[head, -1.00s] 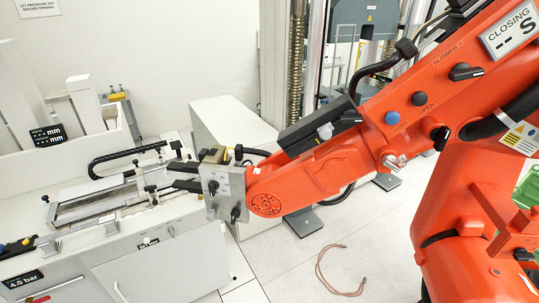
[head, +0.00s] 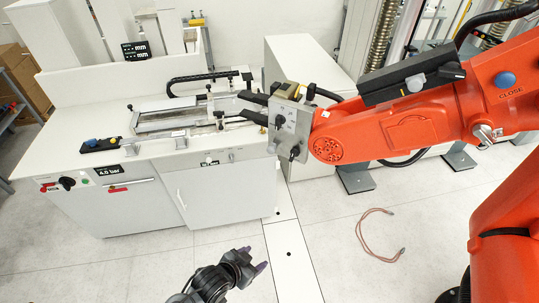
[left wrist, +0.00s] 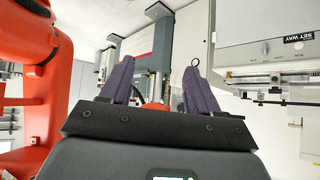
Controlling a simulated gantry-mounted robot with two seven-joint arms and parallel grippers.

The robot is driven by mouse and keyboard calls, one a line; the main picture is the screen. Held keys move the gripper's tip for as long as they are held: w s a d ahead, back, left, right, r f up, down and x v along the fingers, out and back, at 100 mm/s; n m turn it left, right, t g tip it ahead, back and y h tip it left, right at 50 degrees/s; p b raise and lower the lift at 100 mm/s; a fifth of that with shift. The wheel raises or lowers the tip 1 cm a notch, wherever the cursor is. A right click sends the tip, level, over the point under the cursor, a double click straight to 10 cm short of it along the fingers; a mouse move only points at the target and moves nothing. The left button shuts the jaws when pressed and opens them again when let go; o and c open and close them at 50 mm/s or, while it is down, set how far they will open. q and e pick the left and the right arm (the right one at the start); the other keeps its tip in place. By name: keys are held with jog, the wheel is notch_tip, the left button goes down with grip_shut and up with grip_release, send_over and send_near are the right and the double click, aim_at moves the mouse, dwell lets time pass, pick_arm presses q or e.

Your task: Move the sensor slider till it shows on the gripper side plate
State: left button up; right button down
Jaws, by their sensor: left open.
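The grey metal side plate (head: 291,122) sits at the left end of the orange loading arm (head: 400,133) in the head view. It carries small dark knobs and marks too small to read. Dark jaws (head: 254,108) reach left from it over the bench. I cannot pick out the sensor slider for certain. A light grey knob (head: 416,83) shows on the dark box on top of the arm. My left gripper (head: 256,262) is open and empty over the floor, below and apart from the plate. Its dark purple fingers stand apart in the left wrist view (left wrist: 158,64). My right gripper is not seen.
The white bench (head: 185,165) stands at left with a metal fixture (head: 172,118) and a black handle (head: 203,77). A test frame with a threaded column (head: 383,35) stands behind the arm. A reddish cable (head: 366,235) lies on the floor. Floor beside my gripper is clear.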

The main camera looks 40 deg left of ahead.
pick_arm(q)
jog(key=w+a+f+t+y+b, duration=0.1)
jog(key=w+a+f+t+b, duration=0.3)
jog(key=w+a, duration=0.5)
jog(key=n+t+y+b, duration=0.2)
jog(key=t+y+b, duration=0.15)
jog(key=b, duration=0.25)
send_near(270, 152)
jog(key=shift+t, duration=0.35)
jog(key=x, duration=0.4)
jog(key=p+x, duration=0.1)
jog(key=x, duration=0.3)
jog(key=shift+w+a+f, duration=0.15)
jog(key=shift+w+f, duration=0.05)
jog(key=shift+f, duration=0.05)
grip_shut()
